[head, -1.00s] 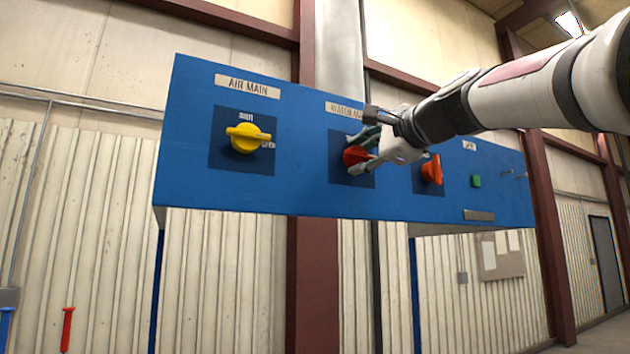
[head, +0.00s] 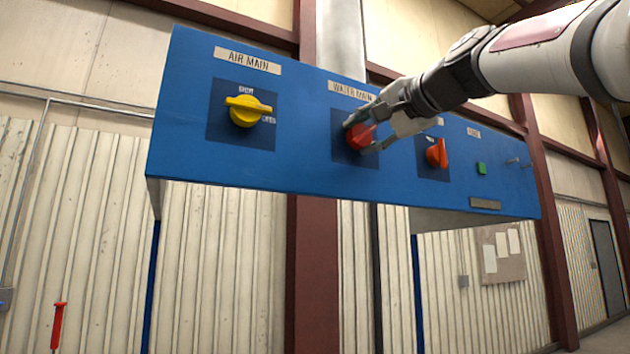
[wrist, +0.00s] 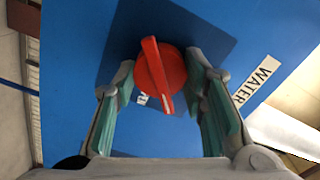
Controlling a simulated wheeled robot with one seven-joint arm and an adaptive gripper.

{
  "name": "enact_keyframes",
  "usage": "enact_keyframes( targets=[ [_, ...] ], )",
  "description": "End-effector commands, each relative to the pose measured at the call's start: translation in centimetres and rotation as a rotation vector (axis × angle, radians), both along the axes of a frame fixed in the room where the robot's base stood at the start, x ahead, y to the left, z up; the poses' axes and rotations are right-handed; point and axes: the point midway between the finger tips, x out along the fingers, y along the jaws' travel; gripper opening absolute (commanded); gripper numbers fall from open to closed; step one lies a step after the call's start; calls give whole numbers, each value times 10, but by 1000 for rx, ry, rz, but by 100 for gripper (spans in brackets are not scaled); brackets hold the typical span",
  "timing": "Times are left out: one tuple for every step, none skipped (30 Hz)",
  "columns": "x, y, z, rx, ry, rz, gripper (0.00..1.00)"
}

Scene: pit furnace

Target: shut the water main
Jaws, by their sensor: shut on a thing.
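The water main knob (head: 359,136) is a round red knob with a raised ridge, under the WATER MAIN label (head: 352,91) on the blue panel. My gripper (head: 361,138) reaches it from the right and is shut on it, one finger on each side. In the wrist view the red knob (wrist: 160,76) sits between the teal-padded fingers, its ridge pointing along the gap between them. The WATER label (wrist: 257,80) shows at the right there. The fingers hide part of the knob's dark plate, and its position marks are mostly hidden.
The yellow AIR MAIN knob (head: 248,111) is to the left on the same blue panel (head: 300,175). Open space lies below the panel.

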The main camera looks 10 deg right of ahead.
Motion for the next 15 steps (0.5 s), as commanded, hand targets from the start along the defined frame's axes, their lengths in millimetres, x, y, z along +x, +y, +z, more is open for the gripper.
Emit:
enact_keyframes(
  targets=[
    [2,0,-3,-42,-12,0,11],
    [2,0,-3,-69,-21,0,11],
    [2,0,-3,-104,-32,1,11],
    [2,1,-2,-132,-41,1,11],
    [2,1,-2,-159,-50,1,11],
    [2,1,-2,-196,-62,1,11],
    [2,1,-3,-223,-71,1,11],
    [2,1,-2,-250,-78,1,11],
    [2,1,-2,-286,-91,1,11],
    [2,1,-2,-313,-99,1,11],
    [2,1,-2,-340,-107,2,11],
    [2,1,-3,-376,-119,2,11],
    [2,1,-2,-402,-127,2,11],
    [2,1,-2,-429,-137,2,11],
    [2,1,-2,-463,-148,2,11]
  ],
)
